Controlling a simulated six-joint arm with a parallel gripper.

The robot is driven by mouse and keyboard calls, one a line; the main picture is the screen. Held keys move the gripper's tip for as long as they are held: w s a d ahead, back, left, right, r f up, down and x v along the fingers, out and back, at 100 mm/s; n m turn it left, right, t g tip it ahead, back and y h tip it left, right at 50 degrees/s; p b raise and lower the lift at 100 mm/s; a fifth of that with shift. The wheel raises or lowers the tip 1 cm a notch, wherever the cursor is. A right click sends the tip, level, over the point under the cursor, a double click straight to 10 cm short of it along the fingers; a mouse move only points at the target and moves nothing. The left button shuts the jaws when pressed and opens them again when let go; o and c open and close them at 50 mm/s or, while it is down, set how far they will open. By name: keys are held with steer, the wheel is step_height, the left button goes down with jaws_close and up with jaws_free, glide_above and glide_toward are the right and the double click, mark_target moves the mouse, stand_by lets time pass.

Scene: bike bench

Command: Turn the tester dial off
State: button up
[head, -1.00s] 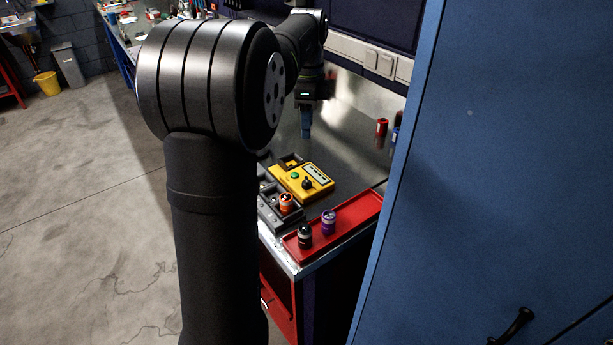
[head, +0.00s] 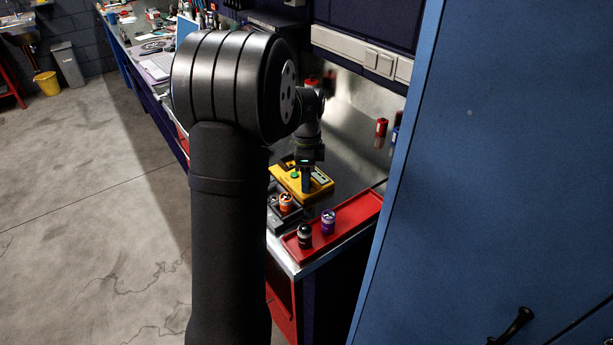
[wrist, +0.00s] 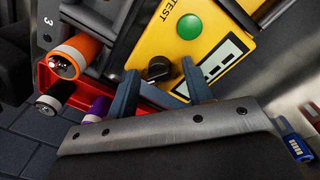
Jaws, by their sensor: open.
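The yellow tester (head: 287,176) sits on the metal bench top. In the wrist view the tester (wrist: 220,15) shows a green button (wrist: 189,27), a display (wrist: 222,62) and a black dial (wrist: 159,69). My gripper (head: 306,190) is over the tester in the head view and hides the dial there. In the wrist view my gripper (wrist: 160,78) is open, with its two fingertips on either side of the dial. I cannot tell whether they touch it. The dial's setting mark is too small to read.
A dark holder (head: 285,217) with an orange battery (head: 286,201) stands beside the tester. A red tray (head: 352,213) in front holds a black battery (head: 304,236) and a purple battery (head: 328,222). A blue cabinet (head: 480,150) stands at the right.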

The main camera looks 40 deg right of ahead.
steer(key=c, duration=1)
steer(key=shift+o, duration=0.2)
steer(key=shift+n, duration=0.3)
steer(key=n, duration=0.4)
steer(key=shift+n, duration=0.3)
steer(key=n, duration=0.4)
steer(key=shift+n+h, duration=0.3)
steer(key=shift+h, duration=0.1)
steer(key=n, duration=0.7)
steer(key=shift+a, duration=0.15)
steer(key=n, duration=0.6)
steer(key=shift+n+h, duration=0.3)
